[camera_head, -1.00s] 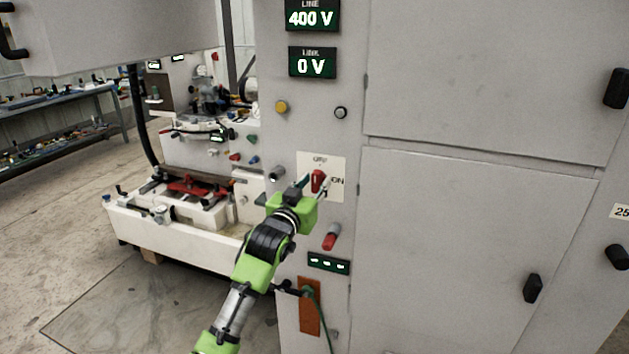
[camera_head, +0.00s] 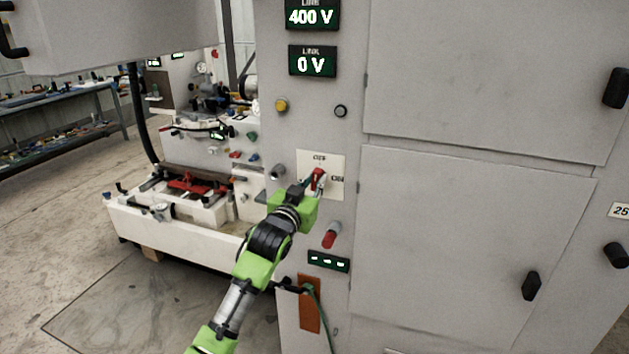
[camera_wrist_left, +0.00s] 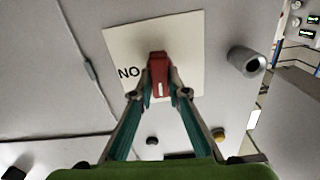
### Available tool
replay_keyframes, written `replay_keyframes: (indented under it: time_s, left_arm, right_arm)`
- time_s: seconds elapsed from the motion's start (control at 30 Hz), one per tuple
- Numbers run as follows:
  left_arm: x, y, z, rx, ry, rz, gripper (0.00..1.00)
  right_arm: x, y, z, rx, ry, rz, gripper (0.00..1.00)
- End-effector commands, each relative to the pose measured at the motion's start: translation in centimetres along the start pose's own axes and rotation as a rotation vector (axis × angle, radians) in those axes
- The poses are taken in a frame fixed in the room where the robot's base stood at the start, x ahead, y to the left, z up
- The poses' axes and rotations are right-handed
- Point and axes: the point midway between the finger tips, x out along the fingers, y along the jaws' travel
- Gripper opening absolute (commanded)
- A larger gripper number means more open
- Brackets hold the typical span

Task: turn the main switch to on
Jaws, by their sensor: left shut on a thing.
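The main switch is a red handle (camera_head: 318,177) on a pale square plate (camera_head: 336,163) on the grey cabinet front. Its OFF mark is above the handle and its ON mark is to the right. The handle stands about upright, towards OFF, in the head view. My left gripper (camera_head: 314,184) is at the plate with its fingers closed on the handle. In the left wrist view the handle (camera_wrist_left: 159,76) sits between the two fingertips (camera_wrist_left: 160,92), with the ON lettering beside it. My right gripper is in neither view.
A second red-tipped knob (camera_head: 330,238) sits just below the plate, and a grey round knob (camera_head: 277,172) is to its left. Displays above read 400 V (camera_head: 312,13) and 0 V (camera_head: 312,62). A machine with a white base (camera_head: 175,228) stands to the left.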

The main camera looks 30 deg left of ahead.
Motion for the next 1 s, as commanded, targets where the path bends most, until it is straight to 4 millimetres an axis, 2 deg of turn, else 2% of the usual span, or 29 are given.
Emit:
replay_keyframes:
  time_s: [1.0]
  left_arm:
    - [0.0, 0.4, 0.0, 0.934, 0.001, 0.001, 0.0]
  right_arm:
    - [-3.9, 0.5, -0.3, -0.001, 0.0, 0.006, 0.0]
